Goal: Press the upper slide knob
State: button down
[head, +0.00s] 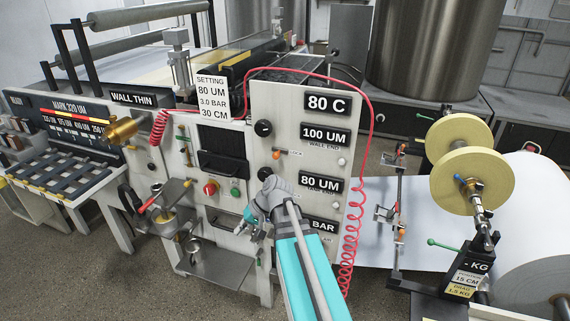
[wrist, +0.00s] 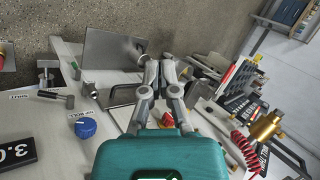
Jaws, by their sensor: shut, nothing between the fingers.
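No label marks a slide knob, so I cannot tell for sure which part it is. A thin vertical rod right of the panel carries an upper clamp with a small orange knob (head: 402,148) and a lower clamp (head: 385,213). My gripper (head: 250,232) is shut and empty, in front of the lower part of the white control panel (head: 285,100), left of and below the rod. In the wrist view my gripper (wrist: 160,72) points toward a metal tray (wrist: 110,50); no rod shows there. My wrist hides part of the lower labels.
Black dials (head: 263,128) and an orange lock knob (head: 276,155) sit on the panel. A red coiled hose (head: 357,220) hangs between panel and rod. A blue knob (wrist: 85,128) shows in the wrist view. Yellow discs (head: 472,178) and a large paper roll (head: 540,220) stand at right.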

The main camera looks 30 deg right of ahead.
jog(key=w+d+r+m+t+y+b, duration=0.1)
jog(key=d+r+m+t+y+b, duration=0.15)
jog(key=d, duration=0.45)
jog(key=w+d+r+m+t+y+b, duration=0.15)
jog(key=d+t, duration=0.25)
jog(key=d, duration=0.4)
jog(key=m+t+b, duration=0.3)
jog(key=t, duration=0.4)
send_near(277, 154)
jog(key=v, duration=0.7)
jog(key=shift+w+d+f, duration=0.15)
jog(key=shift+f, duration=0.25)
jog(key=shift+w, duration=0.1)
jog(key=p+x, duration=0.2)
jog(key=x, duration=1.2)
jog(key=shift+f, duration=0.1)
